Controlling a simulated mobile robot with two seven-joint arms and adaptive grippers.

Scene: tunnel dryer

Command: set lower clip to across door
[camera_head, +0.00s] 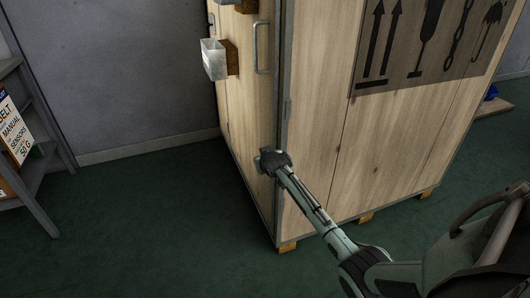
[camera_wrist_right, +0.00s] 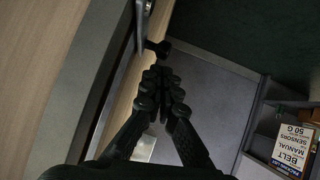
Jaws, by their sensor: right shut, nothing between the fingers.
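The pale wooden door (camera_head: 247,112) is the narrow left face of the large crate-like dryer. In the right wrist view, a small dark clip (camera_wrist_right: 157,47) with a metal part (camera_wrist_right: 144,12) sits beside the door edge, just beyond my fingertips. My right gripper (camera_head: 266,160) is low at this edge in the head view and hides most of the clip there. It also shows in the right wrist view (camera_wrist_right: 162,78), with its fingers together and empty. I cannot tell whether they touch the clip, or its exact angle. My left gripper is not in view.
A metal handle (camera_head: 262,47) and a whitish bin (camera_head: 214,60) stick out from the door above. A grey shelf (camera_head: 45,170) with a belt manual sign stands at the left. Green floor (camera_head: 150,210) is clear between shelf and dryer.

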